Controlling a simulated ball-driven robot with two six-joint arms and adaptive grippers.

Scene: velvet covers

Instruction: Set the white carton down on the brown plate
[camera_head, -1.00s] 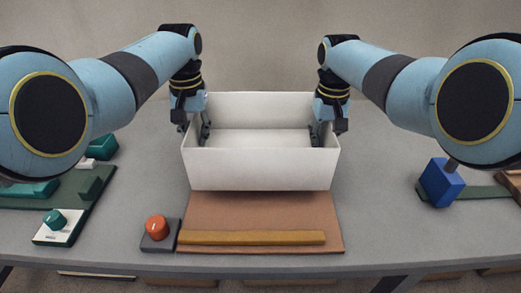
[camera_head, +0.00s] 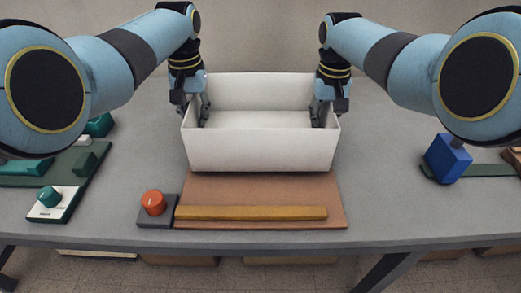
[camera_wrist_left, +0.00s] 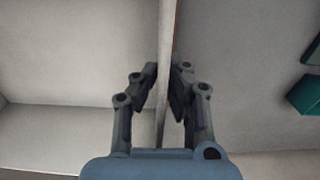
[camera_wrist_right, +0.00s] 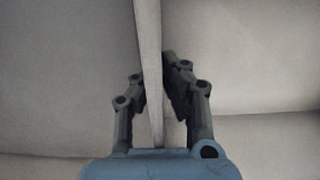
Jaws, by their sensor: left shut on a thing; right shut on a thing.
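The white carton (camera_head: 262,150) is an open-topped box over the back part of the brown plate (camera_head: 262,187). The plate's front part shows; its back is hidden by the carton. I cannot tell whether the carton touches the plate. My left gripper (camera_head: 194,112) is shut on the carton's left wall, one finger inside and one outside, as the left wrist view shows (camera_wrist_left: 163,85). My right gripper (camera_head: 330,112) is shut on the right wall the same way, as the right wrist view shows (camera_wrist_right: 157,85). The carton looks level and empty.
A yellow bar (camera_head: 252,213) lies along the plate's front. A grey block with an orange knob (camera_head: 153,203) stands left of the plate. Green pieces and a white dial box (camera_head: 56,204) are at left; a blue block (camera_head: 447,158) is at right. Grey tabletop (camera_head: 385,195) between is clear.

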